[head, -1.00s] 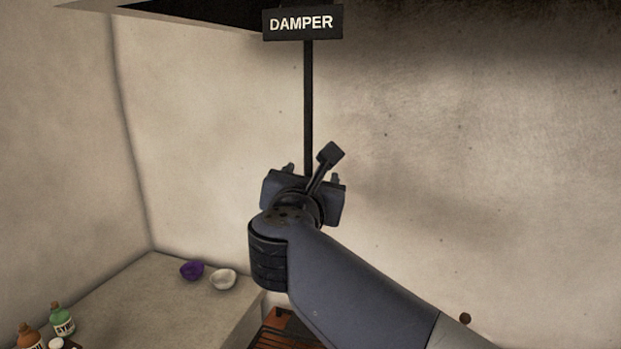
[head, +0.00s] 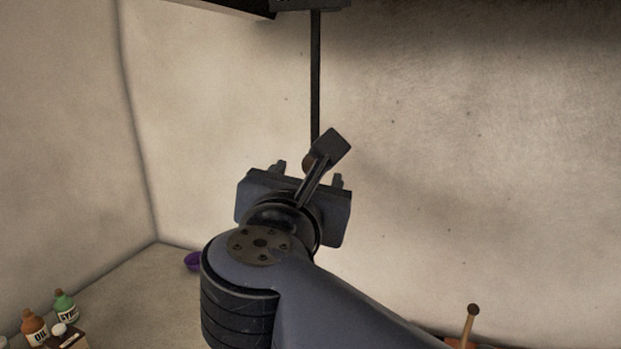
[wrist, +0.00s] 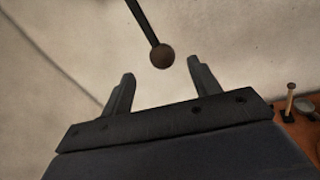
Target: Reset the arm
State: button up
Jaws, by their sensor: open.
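My gripper (head: 309,172) is raised in front of the pale wall in the head view, its two fingers apart and pointing away from the camera. In the wrist view my gripper (wrist: 160,88) shows open, with nothing between its fingers. A dark rod with a brown ball end (wrist: 162,56) hangs just beyond the fingertips, apart from them in the picture. In the head view the rod (head: 315,75) runs down from the black sign, and its lower end is mostly hidden behind my wrist.
A stone counter (head: 150,285) at lower left holds an orange OIL bottle (head: 35,328), a green bottle (head: 65,305) and a purple bowl (head: 193,262). A wooden handle (head: 468,325) stands at lower right. The wall (head: 480,170) to the right is bare.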

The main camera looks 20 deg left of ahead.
dwell(0.3)
jog(key=w+p, duration=0.1)
jog(key=w, duration=0.2)
jog(key=w+a+f, duration=0.1)
jog(key=w, duration=0.3)
jog(key=w+p, duration=0.1)
jog(key=w, duration=0.2)
jog(key=shift+w+a+f+p, duration=0.15)
jog(key=shift+w+f+p, duration=0.15)
jog(key=shift+w+f, duration=0.05)
